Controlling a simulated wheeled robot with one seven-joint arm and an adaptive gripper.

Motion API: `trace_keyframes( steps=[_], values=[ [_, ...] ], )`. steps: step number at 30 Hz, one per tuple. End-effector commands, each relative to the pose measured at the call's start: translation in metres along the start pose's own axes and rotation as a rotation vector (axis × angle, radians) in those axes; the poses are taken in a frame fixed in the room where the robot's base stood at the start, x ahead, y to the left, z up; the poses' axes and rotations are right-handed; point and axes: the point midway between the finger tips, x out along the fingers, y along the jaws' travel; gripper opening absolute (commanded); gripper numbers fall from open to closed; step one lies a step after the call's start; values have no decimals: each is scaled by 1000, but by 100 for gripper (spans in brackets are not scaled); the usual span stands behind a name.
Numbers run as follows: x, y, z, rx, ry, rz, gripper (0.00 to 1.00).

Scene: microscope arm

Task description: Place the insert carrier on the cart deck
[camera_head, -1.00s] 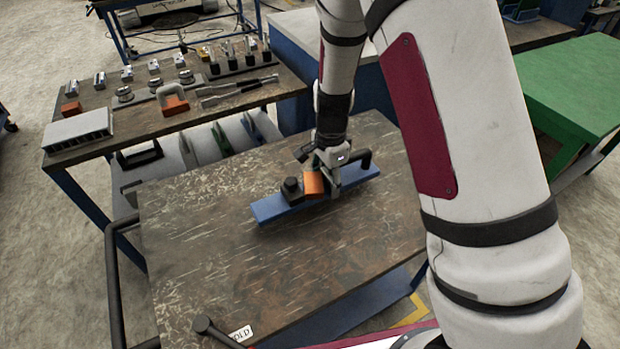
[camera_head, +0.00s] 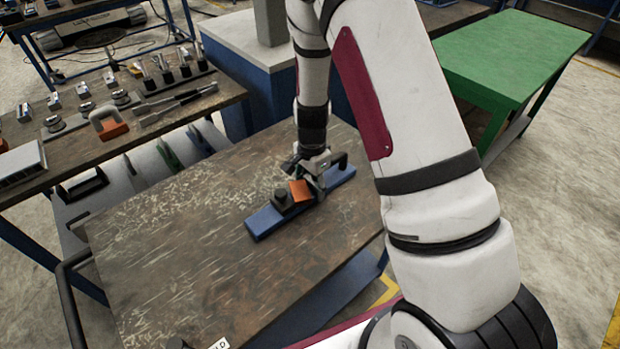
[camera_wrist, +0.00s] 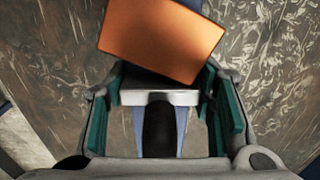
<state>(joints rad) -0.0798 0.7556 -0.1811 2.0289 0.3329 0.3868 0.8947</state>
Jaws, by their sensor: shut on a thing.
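The insert carrier (camera_head: 268,221), a long blue bar with a black knob, an orange block (camera_head: 301,191) and a black upright handle, is over the worn brown cart deck (camera_head: 190,270), towards its back right. I cannot tell whether it touches the deck or hangs just above it. My gripper (camera_head: 314,178) is shut on the carrier near its middle, behind the orange block. In the wrist view, my gripper (camera_wrist: 165,110) has green pads on both sides of a pale grey part of the carrier (camera_wrist: 160,97); the orange block (camera_wrist: 160,38) hides part of the bar.
A workbench (camera_head: 120,152) with several small parts and tools stands at the left behind the cart. A green table (camera_head: 510,55) is at the right and a grey-topped blue cabinet (camera_head: 240,48) is behind.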

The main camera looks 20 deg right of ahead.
Motion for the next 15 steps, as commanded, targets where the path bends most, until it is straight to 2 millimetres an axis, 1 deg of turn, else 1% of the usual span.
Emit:
trace_keyframes(
  steps=[11,12,14,15],
  values=[
    [2,-2,0,-1,1,-4,0],
    [4,-1,0,-1,0,-2,54],
    [3,-1,0,-1,0,-2,68],
    [3,-1,0,-1,0,-2,70]
  ],
)
